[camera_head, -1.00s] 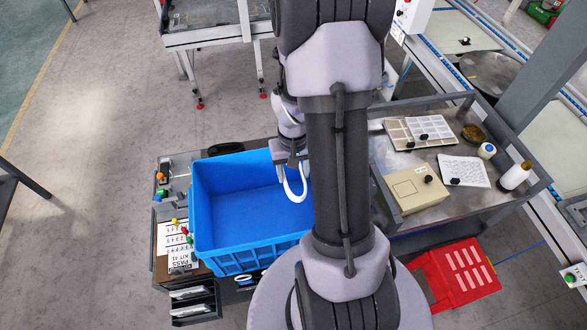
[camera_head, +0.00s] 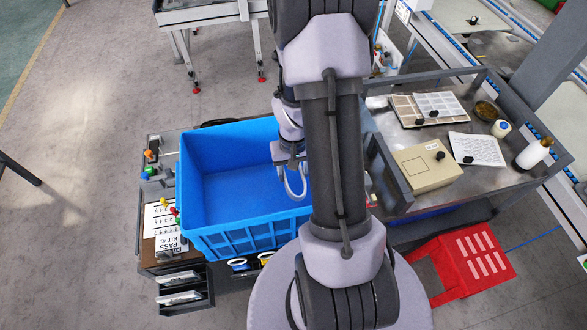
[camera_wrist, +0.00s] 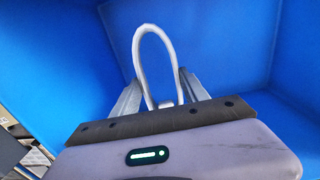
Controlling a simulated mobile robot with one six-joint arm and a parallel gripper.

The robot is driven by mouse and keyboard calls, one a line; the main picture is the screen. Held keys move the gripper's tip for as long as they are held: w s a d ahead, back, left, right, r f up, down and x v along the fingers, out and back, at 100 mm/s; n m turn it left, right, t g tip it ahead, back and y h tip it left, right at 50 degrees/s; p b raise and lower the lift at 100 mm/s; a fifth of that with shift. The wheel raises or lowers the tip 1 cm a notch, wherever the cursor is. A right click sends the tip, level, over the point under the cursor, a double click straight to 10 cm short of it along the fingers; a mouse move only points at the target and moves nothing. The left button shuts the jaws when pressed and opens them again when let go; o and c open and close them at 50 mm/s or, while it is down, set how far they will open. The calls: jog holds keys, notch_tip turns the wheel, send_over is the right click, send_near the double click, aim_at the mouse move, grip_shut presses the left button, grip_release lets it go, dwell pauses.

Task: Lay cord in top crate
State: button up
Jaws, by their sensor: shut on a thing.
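The cord is a white loop (camera_head: 291,193) hanging from my gripper (camera_head: 290,164). My gripper is shut on it, inside the outline of the blue crate (camera_head: 245,238), near its right side in the head view. In the wrist view the cord (camera_wrist: 139,60) arches up between the two grey fingers of my gripper (camera_wrist: 160,95), with blue crate walls (camera_wrist: 50,60) around it. The crate looks empty inside. My arm hides its right end. I cannot tell whether the cord touches the crate floor.
A cart at right carries a beige box (camera_head: 420,168), trays (camera_head: 430,107), a white sheet (camera_head: 478,149) and bottles (camera_head: 533,154). A red stool (camera_head: 470,262) stands below it. Left of the crate are a printed card (camera_head: 160,228) and coloured knobs (camera_head: 151,156). Open floor lies farther left.

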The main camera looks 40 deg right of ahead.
notch_tip(320, 180, down, 10)
jog(key=b, duration=0.8)
jog(key=shift+f, duration=0.1)
jog(key=o, duration=1.6)
notch_tip(320, 180, up, 28)
jog(key=p, duration=2.1)
